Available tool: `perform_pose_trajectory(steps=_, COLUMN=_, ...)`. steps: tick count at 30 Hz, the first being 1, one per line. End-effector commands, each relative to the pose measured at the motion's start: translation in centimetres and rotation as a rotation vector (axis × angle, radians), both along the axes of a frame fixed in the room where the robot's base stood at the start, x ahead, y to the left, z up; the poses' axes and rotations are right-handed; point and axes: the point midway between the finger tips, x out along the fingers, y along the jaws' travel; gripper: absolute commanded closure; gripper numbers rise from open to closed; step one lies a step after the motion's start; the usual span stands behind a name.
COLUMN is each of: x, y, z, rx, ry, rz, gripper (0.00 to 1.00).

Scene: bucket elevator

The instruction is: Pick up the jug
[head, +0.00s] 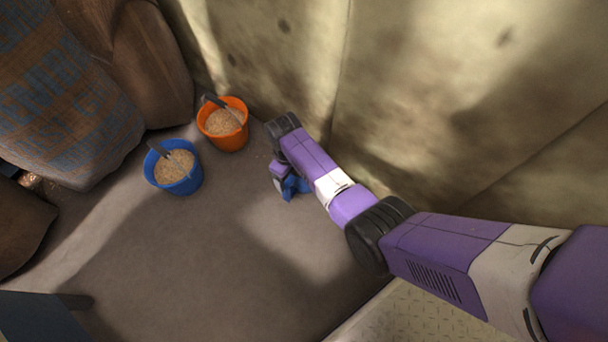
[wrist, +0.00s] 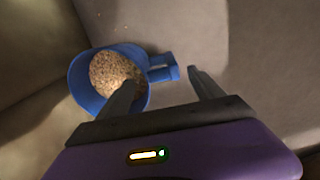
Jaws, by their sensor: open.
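The blue jug (wrist: 82,80) stands on the floor in the wrist view, with pale grain inside and its handle (wrist: 162,74) pointing right. In the head view only a blue part of the jug (head: 296,187) shows beside my arm, which hides the rest. My gripper (wrist: 161,76) is open above the jug. In the wrist view its left finger overlaps the jug's opening and its right finger lies just right of the handle's end. The handle appears between the fingertips. I cannot tell the height gap, and no contact is clear.
An orange bucket (head: 239,139) and a blue bucket (head: 186,187), both with grain and a tool handle, stand left of my arm. Large sacks (head: 60,100) fill the upper left. A stained wall (head: 440,100) runs behind my arm. The middle floor (head: 210,265) is clear.

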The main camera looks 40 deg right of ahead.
Motion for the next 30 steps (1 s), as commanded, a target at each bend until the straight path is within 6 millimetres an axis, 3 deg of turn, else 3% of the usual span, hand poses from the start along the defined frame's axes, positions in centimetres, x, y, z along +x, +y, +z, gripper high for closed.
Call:
perform_pose_trajectory(steps=3, x=0.1, y=0.0, z=-1.7, rx=0.000, ry=-0.002, rz=0.000, gripper=0.23)
perform_pose_trajectory(steps=11, x=0.1, y=0.1, z=-3.2, rx=0.000, ry=-0.004, rz=0.000, gripper=0.23)
perform_pose_trajectory(steps=21, x=0.1, y=0.4, z=-7.1, rx=0.000, ry=-0.004, rz=-0.001, gripper=0.23)
perform_pose_trajectory(steps=30, x=0.2, y=0.4, z=-7.2, rx=0.000, ry=-0.005, rz=-0.001, gripper=0.25)
